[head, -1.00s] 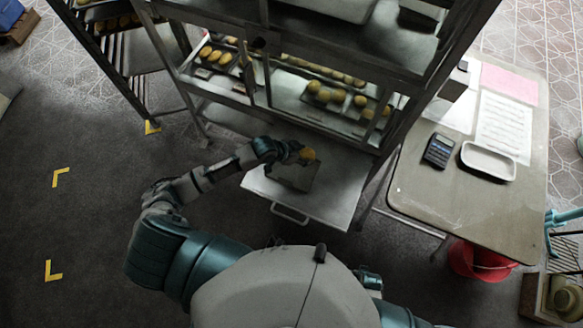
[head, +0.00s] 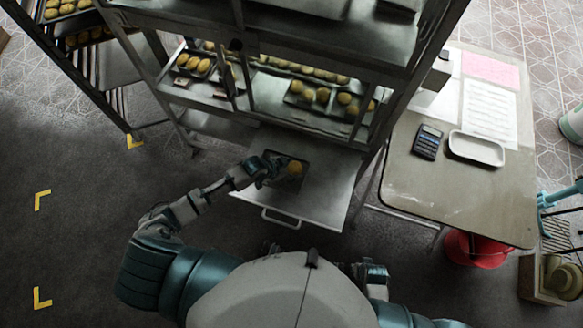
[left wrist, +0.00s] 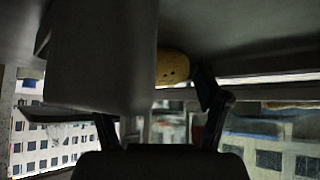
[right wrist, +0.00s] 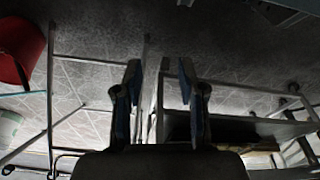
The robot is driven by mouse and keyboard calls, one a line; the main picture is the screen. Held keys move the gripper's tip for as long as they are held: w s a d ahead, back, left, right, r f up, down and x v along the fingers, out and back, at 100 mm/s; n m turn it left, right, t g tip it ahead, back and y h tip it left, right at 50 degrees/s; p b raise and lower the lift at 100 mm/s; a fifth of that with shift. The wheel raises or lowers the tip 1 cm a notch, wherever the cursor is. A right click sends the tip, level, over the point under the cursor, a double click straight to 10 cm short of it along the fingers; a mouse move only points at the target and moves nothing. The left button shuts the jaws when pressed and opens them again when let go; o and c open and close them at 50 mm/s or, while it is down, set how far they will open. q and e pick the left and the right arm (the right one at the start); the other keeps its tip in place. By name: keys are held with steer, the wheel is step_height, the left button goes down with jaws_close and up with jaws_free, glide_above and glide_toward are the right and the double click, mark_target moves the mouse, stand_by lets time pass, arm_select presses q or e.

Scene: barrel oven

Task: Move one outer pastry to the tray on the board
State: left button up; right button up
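A round golden pastry (head: 295,167) sits over the dark tray (head: 297,183) on the grey pull-out board (head: 322,196). My left gripper (head: 270,168) is low over the tray, just left of the pastry. In the left wrist view the pastry (left wrist: 172,67) shows beyond the fingers, close to the right fingertip. The fingers look spread; a grey block covers part of the left one, so contact cannot be judged. More pastries lie on trays in the oven rack, some in a right-hand group (head: 323,95). My right gripper (right wrist: 159,70) is open and empty, away from the board.
The rack's posts and shelves (head: 240,65) stand just behind the board. A side table (head: 450,195) at the right holds a calculator (head: 428,142), a white dish (head: 477,148) and papers. A red bucket (head: 474,250) stands below it. The floor at left is clear.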

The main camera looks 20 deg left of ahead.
arm_select(q)
steer(key=shift+d+r, duration=0.2)
steer(key=shift+d, duration=0.5)
steer(key=shift+s+a+r, duration=0.1)
steer(key=shift+a+r, duration=0.05)
steer(key=shift+r, duration=0.1)
steer(key=p+v, duration=0.2)
steer(key=v, duration=0.9)
steer(key=shift+p, duration=0.35)
arm_select(e)
steer(key=s+d+f, duration=0.1)
steer(key=s+f, duration=0.2)
steer(key=f, duration=0.4)
steer(key=shift+d, duration=0.2)
arm_select(q)
steer(key=shift+s+a, duration=0.1)
steer(key=shift+a, duration=0.45)
arm_select(e)
steer(key=shift+a+r, duration=0.15)
steer(key=shift+a, duration=0.15)
